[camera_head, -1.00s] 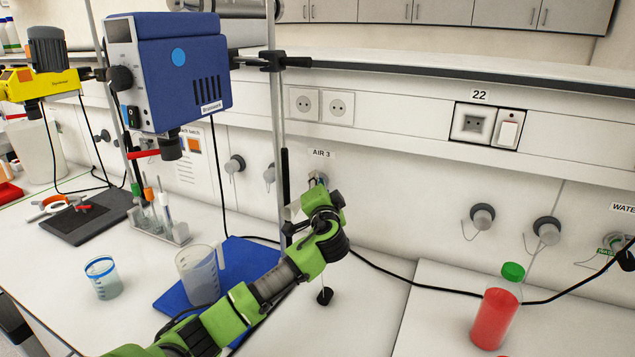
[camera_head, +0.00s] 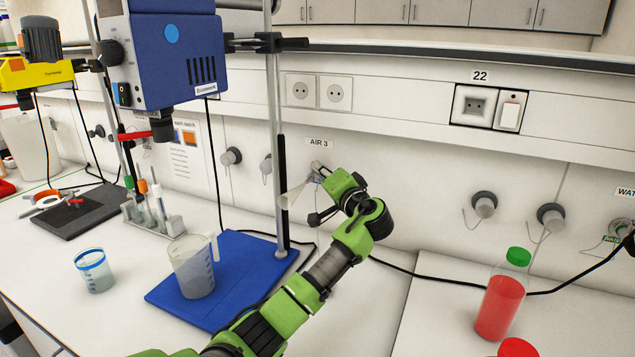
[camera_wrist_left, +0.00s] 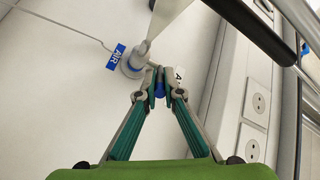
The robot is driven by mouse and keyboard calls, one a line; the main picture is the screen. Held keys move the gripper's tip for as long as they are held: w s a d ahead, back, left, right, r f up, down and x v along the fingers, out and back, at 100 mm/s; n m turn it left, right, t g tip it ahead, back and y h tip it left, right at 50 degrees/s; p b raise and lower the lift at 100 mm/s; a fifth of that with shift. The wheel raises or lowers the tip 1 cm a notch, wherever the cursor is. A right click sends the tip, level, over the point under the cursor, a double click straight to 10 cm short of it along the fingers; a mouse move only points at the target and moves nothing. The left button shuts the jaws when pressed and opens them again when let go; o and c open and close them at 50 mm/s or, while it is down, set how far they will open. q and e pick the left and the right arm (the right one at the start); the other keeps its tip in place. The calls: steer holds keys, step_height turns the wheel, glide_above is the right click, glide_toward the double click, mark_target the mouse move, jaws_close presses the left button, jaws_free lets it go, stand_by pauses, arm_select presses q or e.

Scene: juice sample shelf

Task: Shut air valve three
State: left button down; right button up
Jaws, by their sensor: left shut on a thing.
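Air valve three (camera_head: 318,167) is a small grey wall fitting just under the "AIR 3" label (camera_head: 319,143). A pale, cone-shaped spout hangs from it toward the lower left. In the left wrist view the valve's grey body (camera_wrist_left: 133,64) carries a blue "AIR" tag (camera_wrist_left: 116,57). My right gripper is not in view.
A blue stirrer motor (camera_head: 175,60) on a metal stand (camera_head: 273,120) rises left of the arm. A measuring jug (camera_head: 192,268) stands on the blue stand base (camera_head: 235,292). A red, green-capped bottle (camera_head: 500,300) stands at right. Other wall valves (camera_head: 484,205) flank the area.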

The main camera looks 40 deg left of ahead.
arm_select(q)
steer(key=shift+w+d+f+n+g+y+b, duration=0.1)
steer(key=shift+w+n+g+y+b, duration=0.2)
steer(key=shift+n+g+b, duration=0.5)
steer(key=shift+w+d+f+n+g+y+b, duration=0.1)
steer(key=shift+w+n+g+y+b, duration=0.15)
steer(key=shift+n+g+b, duration=0.5)
steer(key=shift+r+m+g, duration=0.1)
steer(key=shift+m+g, duration=0.15)
steer(key=shift+g, duration=0.1)
steer(key=c, duration=2.4)
jaws_free()
steer(key=shift+c, duration=0.2)
steer(key=shift+d, duration=0.1)
steer(key=v, duration=1.2)
